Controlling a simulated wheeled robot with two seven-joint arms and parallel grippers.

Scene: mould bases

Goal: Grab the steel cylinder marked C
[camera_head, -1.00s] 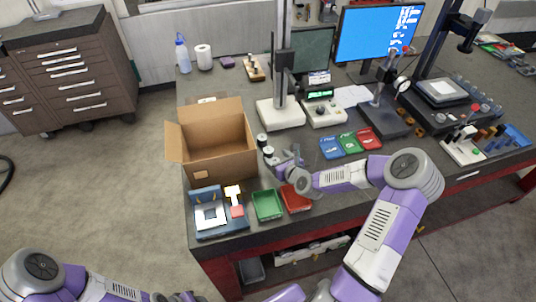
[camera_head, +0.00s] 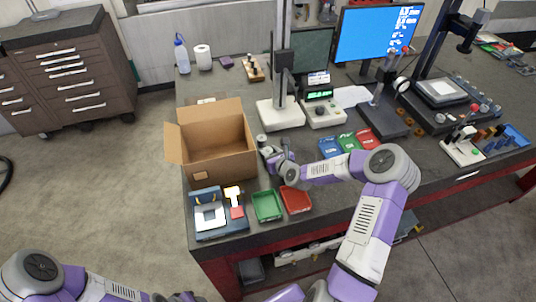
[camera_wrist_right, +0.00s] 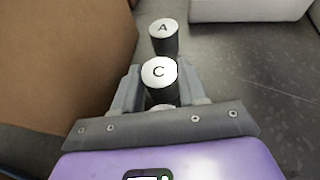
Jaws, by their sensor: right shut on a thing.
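The steel cylinder marked C (camera_wrist_right: 159,73) stands between the two fingers of my right gripper (camera_wrist_right: 158,92) in the right wrist view. It has a light top and a dark side, and its lower part is hidden by the gripper. The fingers are shut on it. A matching cylinder marked A (camera_wrist_right: 163,30) stands just beyond it, apart from the fingers. In the head view my right gripper (camera_head: 270,153) is beside the cardboard box on the bench, with cylinder A (camera_head: 262,138) just behind it. My left arm shows at the bottom left, but its gripper is not visible.
The open cardboard box (camera_head: 215,160) stands close to the left of my right gripper. A green tray (camera_head: 267,206) and a red tray (camera_head: 296,200) lie in front. A white-based stand (camera_head: 281,114) is behind. Blue, green and red trays lie to the right.

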